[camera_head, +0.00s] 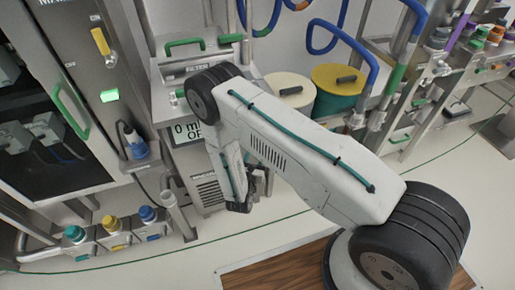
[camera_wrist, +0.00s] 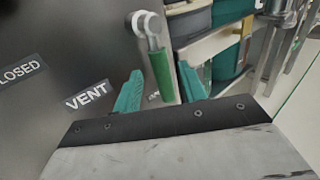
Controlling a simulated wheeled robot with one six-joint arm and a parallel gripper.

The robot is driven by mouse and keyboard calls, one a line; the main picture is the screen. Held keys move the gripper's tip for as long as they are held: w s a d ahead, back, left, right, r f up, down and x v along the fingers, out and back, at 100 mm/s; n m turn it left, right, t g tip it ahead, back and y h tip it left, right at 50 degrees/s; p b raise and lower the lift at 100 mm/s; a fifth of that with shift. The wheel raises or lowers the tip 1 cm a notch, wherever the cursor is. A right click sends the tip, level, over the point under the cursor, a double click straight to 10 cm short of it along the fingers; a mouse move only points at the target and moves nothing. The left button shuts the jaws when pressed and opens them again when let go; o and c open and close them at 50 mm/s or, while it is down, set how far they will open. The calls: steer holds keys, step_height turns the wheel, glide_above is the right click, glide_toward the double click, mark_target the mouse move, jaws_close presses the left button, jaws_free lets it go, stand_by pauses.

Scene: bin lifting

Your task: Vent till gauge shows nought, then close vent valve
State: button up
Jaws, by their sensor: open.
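The vent valve has a green handle (camera_wrist: 162,76) hanging from a metal pivot (camera_wrist: 149,28) on a dark panel in the wrist view. A "VENT" label (camera_wrist: 87,95) is left of it, and a cut-off "CLOSED" label (camera_wrist: 18,70) is farther left. My gripper (camera_wrist: 161,74) is open, with one teal finger on each side of the handle in the picture; I cannot tell whether either touches it. In the head view, my gripper (camera_head: 241,204) is low beside the cabinet, small and dark. The gauge display (camera_head: 187,131) shows "0 m" and "OF", its right part hidden by my arm.
Yellow-lidded (camera_head: 337,78) and cream-lidded (camera_head: 290,90) bins stand behind my arm. Pipes and valves fill the right back. A dark cabinet (camera_head: 60,130) with a green handle stands left, with several coloured-knob valves (camera_head: 112,224) below it.

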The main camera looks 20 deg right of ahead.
steer(key=shift+x, duration=2.3)
jaws_close()
